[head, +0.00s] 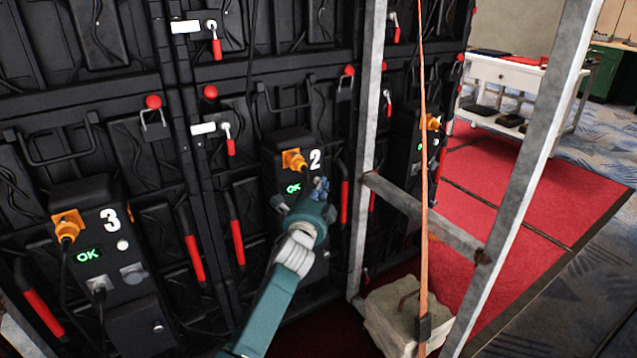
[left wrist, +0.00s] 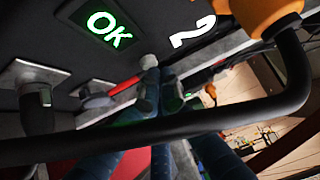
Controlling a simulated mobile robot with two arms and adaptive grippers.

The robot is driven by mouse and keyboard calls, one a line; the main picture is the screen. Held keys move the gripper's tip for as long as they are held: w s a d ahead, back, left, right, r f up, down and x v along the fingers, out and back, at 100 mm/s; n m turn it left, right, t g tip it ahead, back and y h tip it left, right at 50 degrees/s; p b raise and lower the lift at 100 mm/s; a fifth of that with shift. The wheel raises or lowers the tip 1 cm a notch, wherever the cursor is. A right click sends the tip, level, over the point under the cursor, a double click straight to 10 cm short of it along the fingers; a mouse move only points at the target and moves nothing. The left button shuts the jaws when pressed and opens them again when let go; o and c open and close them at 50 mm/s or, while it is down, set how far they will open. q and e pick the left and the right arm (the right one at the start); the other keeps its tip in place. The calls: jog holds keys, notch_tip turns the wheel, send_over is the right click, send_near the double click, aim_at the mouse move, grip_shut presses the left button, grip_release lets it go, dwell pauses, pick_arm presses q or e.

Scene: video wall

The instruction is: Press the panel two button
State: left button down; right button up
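Panel two (head: 285,150) is a black box with a white "2", an orange connector (head: 293,160) and a green OK display (head: 293,188). The display shows large in the left wrist view (left wrist: 110,29). My left gripper (head: 320,188) is in front of the panel's lower right and hides its button in the head view. In the left wrist view a pale round button (left wrist: 148,61) sits right at the fingertips; I cannot tell whether they touch it or whether it is pushed in. The fingers (left wrist: 160,85) are close together with nothing between them. My right gripper is not in view.
A thick black cable (left wrist: 180,122) arcs from the connector across the left wrist view, close to the fingers. Panel three (head: 105,260) stands at left. Red handles (head: 238,243) flank the panels. A metal frame (head: 365,150) and an orange strap (head: 424,180) stand right of the arm.

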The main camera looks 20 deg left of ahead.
pick_arm(q)
jog(key=shift+w+a, duration=0.2)
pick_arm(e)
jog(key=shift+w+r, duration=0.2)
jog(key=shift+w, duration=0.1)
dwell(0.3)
pick_arm(q)
jog(key=shift+s+d, duration=0.55)
jog(key=shift+d, duration=0.1)
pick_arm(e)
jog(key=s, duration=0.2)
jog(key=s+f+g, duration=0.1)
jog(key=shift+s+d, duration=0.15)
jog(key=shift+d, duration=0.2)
pick_arm(q)
jog(key=s+d, duration=0.1)
jog(key=d, duration=0.1)
jog(key=s+d+p, duration=0.1)
jog(key=s+d, duration=0.1)
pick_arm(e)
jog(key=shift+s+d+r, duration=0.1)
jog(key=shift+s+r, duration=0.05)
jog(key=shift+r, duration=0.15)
